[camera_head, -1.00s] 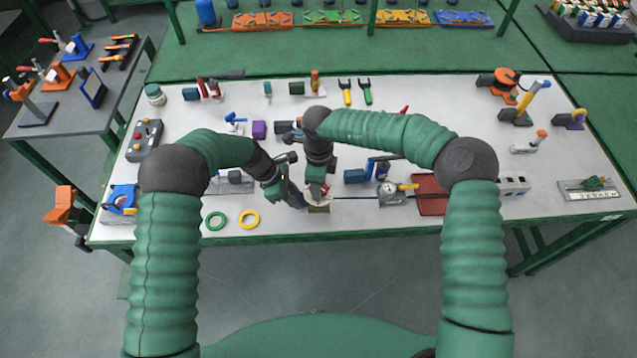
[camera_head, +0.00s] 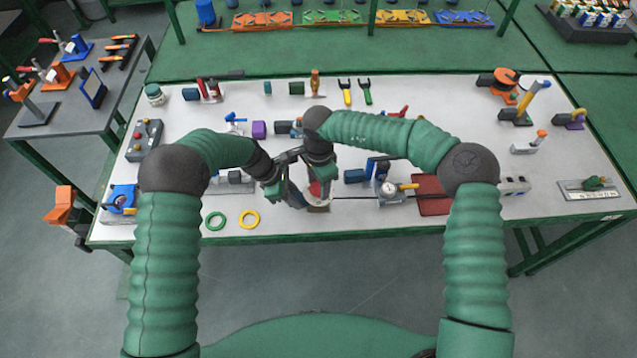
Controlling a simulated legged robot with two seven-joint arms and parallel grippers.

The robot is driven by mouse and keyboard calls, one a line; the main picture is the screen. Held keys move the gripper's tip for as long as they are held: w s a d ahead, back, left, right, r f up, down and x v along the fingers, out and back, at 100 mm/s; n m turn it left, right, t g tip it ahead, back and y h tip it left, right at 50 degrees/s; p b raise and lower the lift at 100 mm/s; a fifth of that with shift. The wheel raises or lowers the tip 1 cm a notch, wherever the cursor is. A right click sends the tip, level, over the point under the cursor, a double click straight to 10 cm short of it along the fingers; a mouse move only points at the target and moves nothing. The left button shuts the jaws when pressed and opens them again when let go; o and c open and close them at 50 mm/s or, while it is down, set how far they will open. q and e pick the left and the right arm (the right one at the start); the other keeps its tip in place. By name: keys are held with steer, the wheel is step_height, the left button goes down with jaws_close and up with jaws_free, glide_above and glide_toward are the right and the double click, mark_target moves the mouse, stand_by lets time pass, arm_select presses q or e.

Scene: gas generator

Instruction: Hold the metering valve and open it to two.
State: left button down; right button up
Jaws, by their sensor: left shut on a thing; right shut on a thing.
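The metering valve (camera_head: 318,208) is at the front middle of the white table, mostly hidden by my two grippers. A bit of its base and a red and white part show below and beside the jaws. My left gripper (camera_head: 299,201) reaches down from the left and is shut on the valve's left side. My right gripper (camera_head: 319,183) points down from above and is shut on the valve's upper part. The jaws are close together, and their exact contact points and the valve's setting cannot be made out.
A thin dark rod runs between valve and gauge. Green (camera_head: 215,221) and yellow (camera_head: 249,219) rings lie at the front left.

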stand_by(0.3)
steer(key=o, duration=1.4)
step_height(320, 180, up, 12)
